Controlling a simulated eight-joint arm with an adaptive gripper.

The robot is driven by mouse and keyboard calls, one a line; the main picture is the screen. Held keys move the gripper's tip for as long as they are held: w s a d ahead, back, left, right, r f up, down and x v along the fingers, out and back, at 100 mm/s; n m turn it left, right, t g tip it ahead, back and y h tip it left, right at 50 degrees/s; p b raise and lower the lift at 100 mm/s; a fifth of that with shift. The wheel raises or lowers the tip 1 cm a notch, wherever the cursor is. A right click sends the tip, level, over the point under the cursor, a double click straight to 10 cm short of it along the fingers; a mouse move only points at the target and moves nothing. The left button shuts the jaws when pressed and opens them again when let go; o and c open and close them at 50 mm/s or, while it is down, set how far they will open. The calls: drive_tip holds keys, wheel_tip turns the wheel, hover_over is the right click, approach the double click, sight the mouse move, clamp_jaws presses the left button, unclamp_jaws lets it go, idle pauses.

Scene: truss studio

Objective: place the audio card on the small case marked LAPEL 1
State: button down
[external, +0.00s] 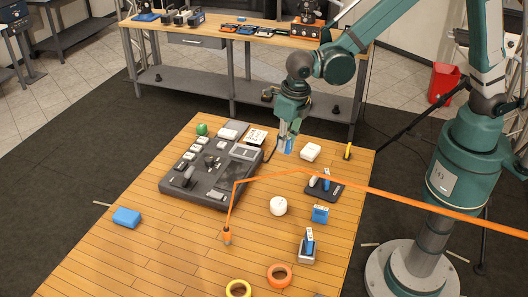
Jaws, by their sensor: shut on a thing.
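My gripper (287,133) points down above the far right part of the wooden table. It is shut on a small blue piece (286,149), which seems to be the audio card; its details are too small to read. Several small cases or blocks stand on the table. A white one (310,152) lies just right of my gripper, a blue one (320,214) stands nearer the front, and another blue one (127,217) lies at the left. No marking is legible, so I cannot tell which is LAPEL 1.
A black holder (323,190) and a grey holder (307,258) carry upright blue pieces. A white round object (278,205), an orange cable (300,171) and tape rolls (279,275) lie around. The front left table is clear.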

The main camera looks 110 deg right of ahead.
drive_tip(key=m, duration=0.2)
hover_over(309, 148)
drive_tip(key=shift+s+a+r, duration=0.25)
drive_tip(key=shift+a, duration=0.05)
drive_tip(key=shift+f, duration=2.95)
drive_tip(key=shift+f, duration=2.1)
drive_tip(key=shift+f+b, duration=0.2)
drive_tip(key=shift+b, duration=0.15)
drive_tip(key=c, duration=2.5)
unclamp_jaws()
drive_tip(key=shift+r, duration=0.1)
wheel_tip(309, 148, up, 12)
drive_tip(key=a, duration=0.1)
drive_tip(key=shift+s+a, duration=0.3)
